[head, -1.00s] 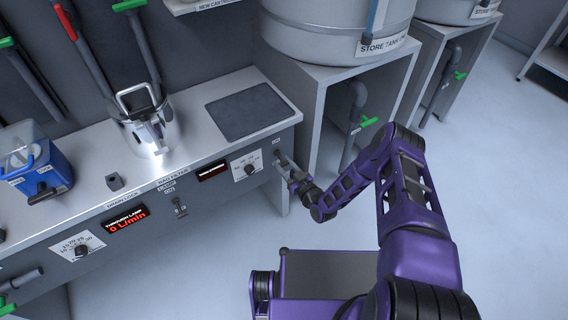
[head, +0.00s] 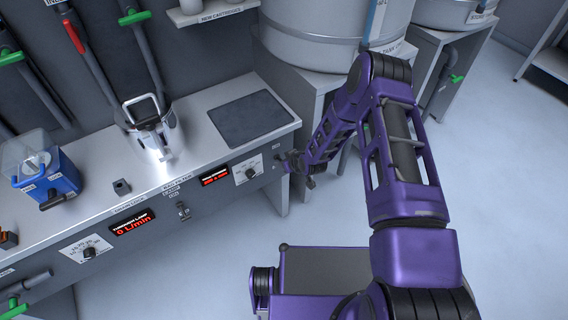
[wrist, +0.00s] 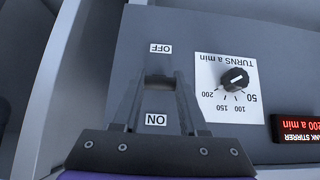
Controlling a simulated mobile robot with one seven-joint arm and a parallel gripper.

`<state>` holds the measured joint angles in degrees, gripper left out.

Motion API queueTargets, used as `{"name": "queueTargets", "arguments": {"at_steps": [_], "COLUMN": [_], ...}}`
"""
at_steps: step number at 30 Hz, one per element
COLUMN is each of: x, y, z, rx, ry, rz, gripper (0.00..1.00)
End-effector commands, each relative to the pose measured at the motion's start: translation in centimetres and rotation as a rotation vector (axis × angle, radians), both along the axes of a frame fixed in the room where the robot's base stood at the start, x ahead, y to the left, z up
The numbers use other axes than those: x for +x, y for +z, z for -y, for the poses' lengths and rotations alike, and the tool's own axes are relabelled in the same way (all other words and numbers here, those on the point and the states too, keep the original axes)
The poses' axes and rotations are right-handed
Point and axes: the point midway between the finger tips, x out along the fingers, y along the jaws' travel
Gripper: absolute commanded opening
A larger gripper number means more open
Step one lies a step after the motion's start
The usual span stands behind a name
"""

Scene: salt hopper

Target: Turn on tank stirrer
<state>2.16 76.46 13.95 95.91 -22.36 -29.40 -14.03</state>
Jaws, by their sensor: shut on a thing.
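The stirrer switch (wrist: 160,80) is on the grey panel between an OFF label (wrist: 160,48) and an ON label (wrist: 155,120), which appear upside down in the wrist view. My gripper (wrist: 159,88) is closed around the switch lever; the fingers hide most of it. In the head view my gripper (head: 288,161) is at the right end of the panel front. The tank stirrer display (wrist: 298,129) is lit red and reads 200 a min. It also shows in the head view (head: 215,177). A black TURNS a min knob (wrist: 235,78) sits beside the switch.
The bench top holds a metal jug (head: 152,135), a blue container (head: 45,180) and a dark mat (head: 250,118). Another display (head: 132,222) reads 0 L/min. The floor at the right is clear.

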Motion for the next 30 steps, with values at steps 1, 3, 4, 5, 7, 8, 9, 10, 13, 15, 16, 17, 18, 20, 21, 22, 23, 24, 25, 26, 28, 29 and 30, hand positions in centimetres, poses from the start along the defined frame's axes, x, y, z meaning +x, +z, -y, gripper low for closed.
{"name": "queueTargets", "arguments": {"at_steps": [1,3,4,5,7,8,9,10,13,15,16,17,18,20,21,22,23,24,25,26,28,29,30], "x": [0.11,0.11,0.1,0.12,0.12,0.12,0.12,0.13,0.13,0.13,0.13,0.13,0.13,0.14,0.14,0.14,0.14,0.14,0.13,0.13,0.13,0.13,0.13], "y": [0.12,0.16,0.17,0.2,0.23,0.24,0.24,0.26,0.26,0.26,0.26,0.26,0.26,0.26,0.26,0.26,0.26,0.26,0.26,0.26,0.26,0.26,0.26], "z": [-0.1,-0.12,-0.13,-0.13,-0.12,-0.1,-0.1,-0.1,-0.1,-0.1,-0.1,-0.1,-0.1,-0.1,-0.11,-0.11,-0.11,-0.12,-0.1,-0.1,-0.1,-0.1,-0.1], "rx": [-0.009,-0.02,-0.023,-0.026,-0.033,-0.035,-0.036,-0.036,-0.037,-0.037,-0.037,-0.037,-0.037,-0.037,-0.037,-0.037,-0.037,-0.037,-0.037,-0.037,-0.037,-0.037,-0.037], "ry": [0.001,0.002,0.002,0.002,0.001,0.001,0.001,0.001,0.001,0.001,0.001,0.001,0.001,0.001,0.001,0.001,0.001,0.001,0.001,0.001,0.001,0.001,0.001], "rz": [-0.011,-0.028,-0.034,-0.038,-0.046,-0.049,-0.052,-0.053,-0.054,-0.054,-0.054,-0.054,-0.054,-0.054,-0.054,-0.054,-0.054,-0.054,-0.054,-0.054,-0.054,-0.054,-0.054], "gripper": [0.0,0.0,0.0,0.0,0.0,0.0,0.0,0.0,0.0,0.0,0.0,0.0,0.0,0.0,0.46,0.51,0.57,0.64,0.69,0.72,0.72,0.72,0.72]}}
